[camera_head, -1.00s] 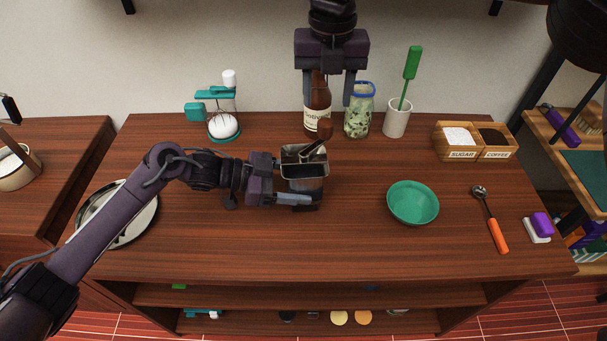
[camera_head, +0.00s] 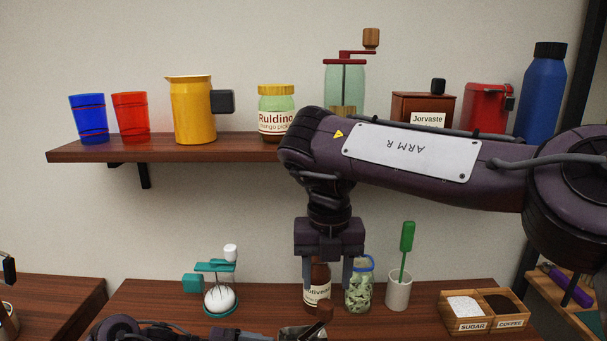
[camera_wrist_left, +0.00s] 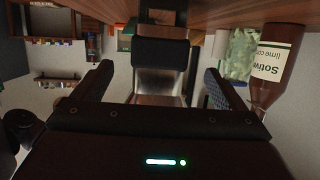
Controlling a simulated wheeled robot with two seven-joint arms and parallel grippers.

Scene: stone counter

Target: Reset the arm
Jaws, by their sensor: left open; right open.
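My right arm reaches in from the right in the head view. Its gripper (camera_head: 329,284) points down with its fingers apart, in front of the brown bottle (camera_head: 317,297). The bottle shows between and below the fingers; I cannot tell whether they touch it. My left gripper (camera_wrist_left: 158,72) is open in the left wrist view, with a metal container (camera_wrist_left: 160,84) between its fingers. In the head view only part of my left arm shows at the bottom edge, beside the container's top (camera_head: 302,333).
On the counter, a jar (camera_head: 359,290), a white cup (camera_head: 398,291) and the sugar and coffee box (camera_head: 486,325) stand near the right gripper.

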